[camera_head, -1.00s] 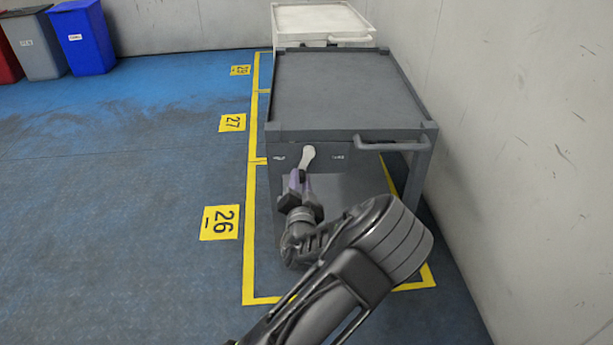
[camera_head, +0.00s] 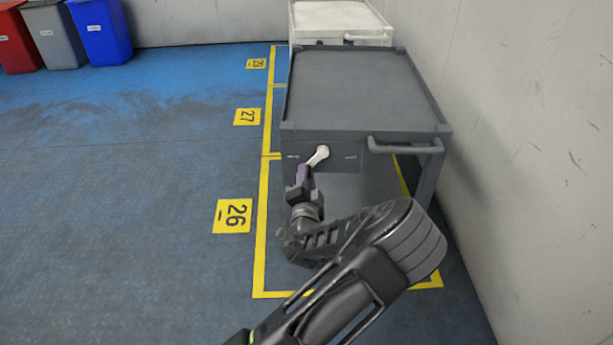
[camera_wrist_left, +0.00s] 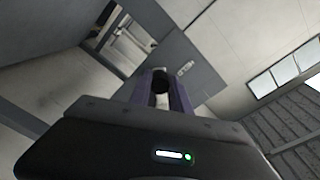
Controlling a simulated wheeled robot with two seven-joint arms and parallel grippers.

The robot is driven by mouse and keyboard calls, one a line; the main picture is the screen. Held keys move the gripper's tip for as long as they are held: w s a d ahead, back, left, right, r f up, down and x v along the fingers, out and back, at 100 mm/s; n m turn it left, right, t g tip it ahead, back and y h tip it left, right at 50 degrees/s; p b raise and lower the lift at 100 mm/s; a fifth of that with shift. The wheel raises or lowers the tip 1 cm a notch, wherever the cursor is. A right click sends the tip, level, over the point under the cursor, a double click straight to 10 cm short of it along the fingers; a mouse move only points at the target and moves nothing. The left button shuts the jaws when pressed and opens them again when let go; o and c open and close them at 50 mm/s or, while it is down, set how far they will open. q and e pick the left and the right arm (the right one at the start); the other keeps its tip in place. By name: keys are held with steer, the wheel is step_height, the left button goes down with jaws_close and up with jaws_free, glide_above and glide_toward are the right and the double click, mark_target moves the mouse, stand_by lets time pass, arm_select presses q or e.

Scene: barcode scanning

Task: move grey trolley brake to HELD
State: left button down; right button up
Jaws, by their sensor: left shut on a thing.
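The grey trolley (camera_head: 365,85) stands inside the yellow floor outline, its near face towards me. On that face a pale brake lever (camera_head: 318,156) sits between two small labels, too small to read; its upper end points up and to the right. My left gripper (camera_head: 304,174) is at the lever's lower end, its purple fingers shut on it. In the left wrist view the purple fingers (camera_wrist_left: 160,90) close around a dark round end, and a label plate (camera_wrist_left: 185,68) shows on the panel beyond. My right gripper is not in view.
A white trolley (camera_head: 340,18) stands behind the grey one. The grey trolley's handle (camera_head: 405,147) juts out right of the lever. A pale wall (camera_head: 520,120) runs close along the right. Bins (camera_head: 100,28) stand far left; the blue floor (camera_head: 130,150) between is clear.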

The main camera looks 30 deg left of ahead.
arm_select(q)
steer(key=c, duration=1.2)
jaws_free()
steer(key=p+v, duration=0.1)
steer(key=v, duration=0.6)
steer(key=shift+s+d+p, duration=0.25)
steer(key=shift+s+p, duration=0.05)
steer(key=shift+p, duration=0.1)
steer(key=shift+f, duration=0.15)
